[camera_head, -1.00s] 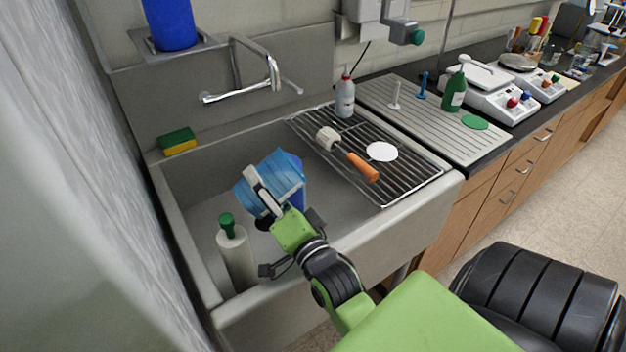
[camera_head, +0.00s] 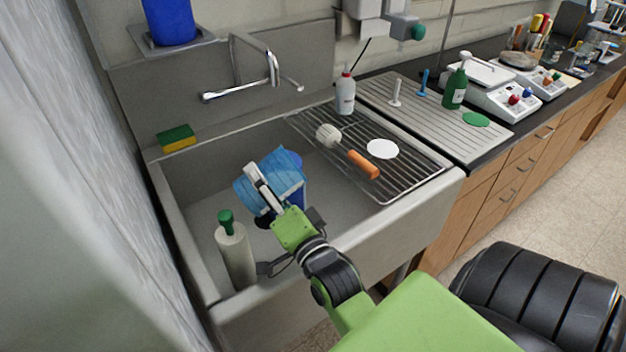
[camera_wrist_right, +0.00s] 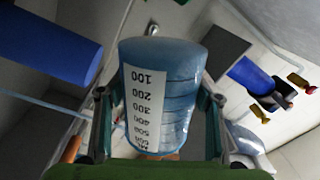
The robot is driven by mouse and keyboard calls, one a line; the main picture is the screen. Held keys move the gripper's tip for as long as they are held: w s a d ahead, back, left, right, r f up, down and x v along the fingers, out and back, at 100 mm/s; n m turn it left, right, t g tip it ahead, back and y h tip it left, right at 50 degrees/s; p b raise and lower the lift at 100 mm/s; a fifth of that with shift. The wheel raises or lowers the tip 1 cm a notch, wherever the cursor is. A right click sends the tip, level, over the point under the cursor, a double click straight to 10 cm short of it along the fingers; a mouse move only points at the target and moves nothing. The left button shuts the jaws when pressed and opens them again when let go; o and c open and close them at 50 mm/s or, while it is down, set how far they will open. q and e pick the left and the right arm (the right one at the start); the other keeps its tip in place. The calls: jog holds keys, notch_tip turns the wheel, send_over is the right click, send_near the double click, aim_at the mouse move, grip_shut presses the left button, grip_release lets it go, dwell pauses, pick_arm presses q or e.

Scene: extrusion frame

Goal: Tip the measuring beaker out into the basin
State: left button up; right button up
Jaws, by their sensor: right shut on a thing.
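The measuring beaker (camera_head: 272,178) is translucent blue and is held tilted over the basin (camera_head: 345,215), a grey sink. My right gripper (camera_head: 262,190) is shut on it, with a finger across its side. In the right wrist view the beaker (camera_wrist_right: 180,85) sits between the fingers of my right gripper (camera_wrist_right: 160,105); its white scale reads upside down, with 100 at the far end. I cannot tell whether any contents remain inside. My left gripper is not in view.
A blue object (camera_head: 297,195) shows partly behind the beaker. A pale bottle with a green top (camera_head: 235,255) stands at the basin's front left. The faucet (camera_head: 235,92) is behind; a sponge (camera_head: 177,138) sits left.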

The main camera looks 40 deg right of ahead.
jog(key=shift+d+m+b, duration=0.1)
jog(key=shift+m+b, duration=0.65)
jog(key=shift+m, duration=0.05)
dwell(1.2)
jog(key=shift+s+d+f+m+h, duration=0.1)
jog(key=shift+d+m+h, duration=0.1)
jog(key=shift+d+m, duration=0.2)
jog(key=shift+s+d+f+m+h, duration=0.1)
jog(key=shift+d+m+h, duration=0.15)
jog(key=shift+m, duration=0.25)
dwell(1.0)
jog(key=shift+d+f+m+p, duration=0.1)
jog(key=shift+d+m+p, duration=0.4)
jog(key=shift+m, duration=0.5)
dwell(0.6)
jog(key=shift+s, duration=0.1)
